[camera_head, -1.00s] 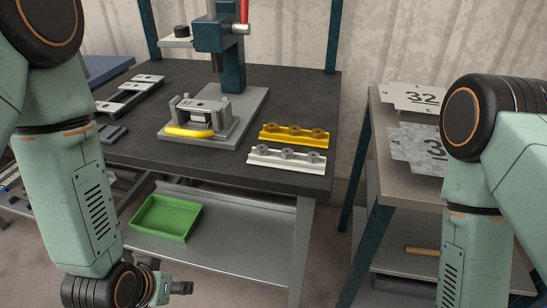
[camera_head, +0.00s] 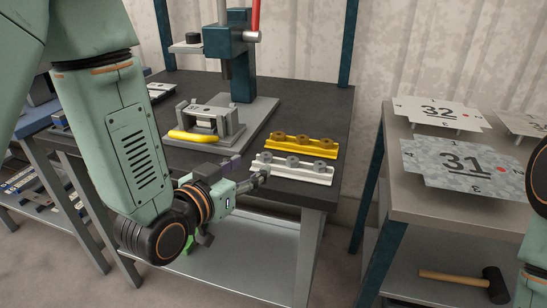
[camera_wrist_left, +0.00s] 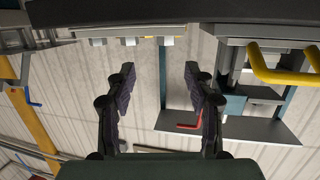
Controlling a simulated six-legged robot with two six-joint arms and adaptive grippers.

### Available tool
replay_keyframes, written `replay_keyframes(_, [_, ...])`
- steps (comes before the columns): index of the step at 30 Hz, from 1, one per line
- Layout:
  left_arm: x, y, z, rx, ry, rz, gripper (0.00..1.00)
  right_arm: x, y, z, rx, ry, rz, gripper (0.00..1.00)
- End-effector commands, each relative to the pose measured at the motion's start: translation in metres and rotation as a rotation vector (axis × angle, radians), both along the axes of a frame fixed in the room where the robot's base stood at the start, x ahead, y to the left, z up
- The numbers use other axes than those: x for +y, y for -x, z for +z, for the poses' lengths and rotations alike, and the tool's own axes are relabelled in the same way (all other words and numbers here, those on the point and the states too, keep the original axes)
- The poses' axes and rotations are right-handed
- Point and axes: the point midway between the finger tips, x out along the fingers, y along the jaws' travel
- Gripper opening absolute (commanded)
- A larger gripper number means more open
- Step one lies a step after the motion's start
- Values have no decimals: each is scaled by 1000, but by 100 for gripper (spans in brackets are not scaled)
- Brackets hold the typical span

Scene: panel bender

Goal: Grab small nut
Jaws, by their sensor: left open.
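Grey nuts (camera_head: 292,161) sit in a row on a white rail (camera_head: 291,173) near the table's front right edge. Brass-coloured nuts (camera_head: 303,140) sit on a yellow rail (camera_head: 317,148) just behind. I cannot tell which nut counts as the small one. My left gripper (camera_head: 250,174) is at the table's front edge, just left of the white rail, and touches no nut that I can see. In the left wrist view its two fingers (camera_wrist_left: 160,72) are spread with nothing between them. Pale blocks with yellow patches show above them there. My right gripper is out of view.
A press (camera_head: 241,55) with a yellow-handled fixture (camera_head: 205,128) stands on the dark table (camera_head: 300,100) behind my left gripper. A second table (camera_head: 400,205) at the right holds numbered plates (camera_head: 470,168). A hammer (camera_head: 465,280) lies on its lower shelf.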

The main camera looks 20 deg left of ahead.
Motion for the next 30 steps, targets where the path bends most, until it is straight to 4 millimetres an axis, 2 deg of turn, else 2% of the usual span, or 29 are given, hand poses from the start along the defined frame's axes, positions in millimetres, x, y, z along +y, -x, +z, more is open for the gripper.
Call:
replay_keyframes(16, [-10,-65,-19,3,-2,-1,53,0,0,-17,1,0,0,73])
replay_keyframes(26, [-13,-71,-18,4,-1,-2,52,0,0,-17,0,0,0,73])
replay_keyframes(30, [-12,-71,-18,4,-1,-2,41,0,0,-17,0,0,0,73])
